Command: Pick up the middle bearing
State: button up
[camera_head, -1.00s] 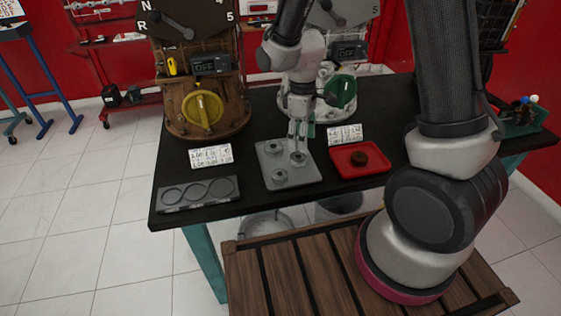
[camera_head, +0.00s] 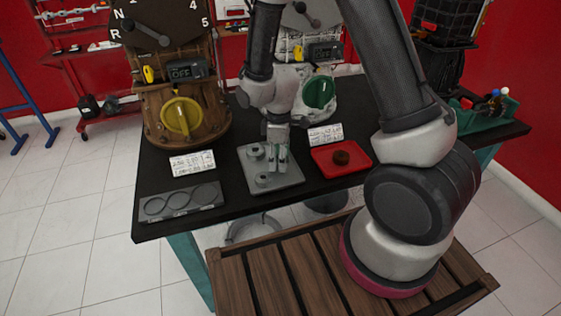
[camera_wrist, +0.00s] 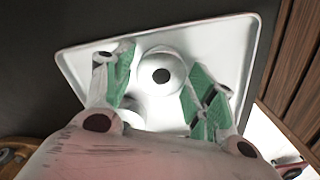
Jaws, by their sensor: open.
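The grey plate (camera_head: 290,183) lies on the black table and carries small round metal bearings. In the head view one bearing (camera_head: 255,151) sits at its back left and another (camera_head: 263,180) nearer its front edge; my gripper hides the rest. My gripper (camera_head: 277,166) points down, low over the plate. In the wrist view its green-padded fingers (camera_wrist: 160,88) are open, with a ring-shaped bearing (camera_wrist: 161,72) beyond and between them, not gripped. A second bearing (camera_wrist: 130,117) shows partly behind the left finger. I cannot tell for sure which one is the middle bearing.
A dark tray with round recesses (camera_head: 178,216) lies left of the plate. Printed cards (camera_head: 192,163) and engine trainers with yellow and green knobs stand behind.

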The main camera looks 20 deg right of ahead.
jog(key=c, duration=0.9)
jog(key=shift+r, duration=0.1)
